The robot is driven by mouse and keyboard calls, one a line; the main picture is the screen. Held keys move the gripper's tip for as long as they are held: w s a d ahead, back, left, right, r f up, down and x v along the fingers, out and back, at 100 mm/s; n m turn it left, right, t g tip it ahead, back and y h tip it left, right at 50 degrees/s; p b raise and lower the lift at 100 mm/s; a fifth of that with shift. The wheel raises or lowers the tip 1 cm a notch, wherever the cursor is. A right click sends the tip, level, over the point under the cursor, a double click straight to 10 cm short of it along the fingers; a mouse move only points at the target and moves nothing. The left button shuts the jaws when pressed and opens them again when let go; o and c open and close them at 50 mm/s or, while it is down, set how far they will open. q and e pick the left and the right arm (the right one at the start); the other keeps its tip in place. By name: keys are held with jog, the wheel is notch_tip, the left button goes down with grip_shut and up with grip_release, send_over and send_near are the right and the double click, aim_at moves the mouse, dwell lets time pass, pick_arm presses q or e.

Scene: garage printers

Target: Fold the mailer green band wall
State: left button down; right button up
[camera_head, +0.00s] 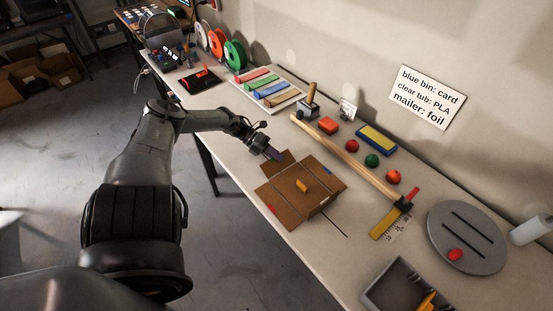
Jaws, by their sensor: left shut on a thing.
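The brown cardboard mailer (291,207) lies opened out on the workbench, with crease lines across it. A red mark (271,209) shows on its near left part and a blue mark (327,170) on its far right part. I cannot make out a green band; the wall by my gripper is partly covered. A small yellow-orange piece (302,186) lies on the mailer's middle. My left gripper (274,155) is at the mailer's far left edge, shut on a cardboard wall there. My right gripper is not in view.
A long wooden rod (345,156) lies beyond the mailer, with small balls behind it. A yellow ruler tool (386,222), a grey slotted disc (467,238) and a grey bin (400,285) stand to the right. A tray of coloured strips (268,90) is at the back left.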

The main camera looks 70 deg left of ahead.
pick_arm(q)
jog(key=c, duration=1.6)
grip_release()
jog(key=shift+r, duration=0.1)
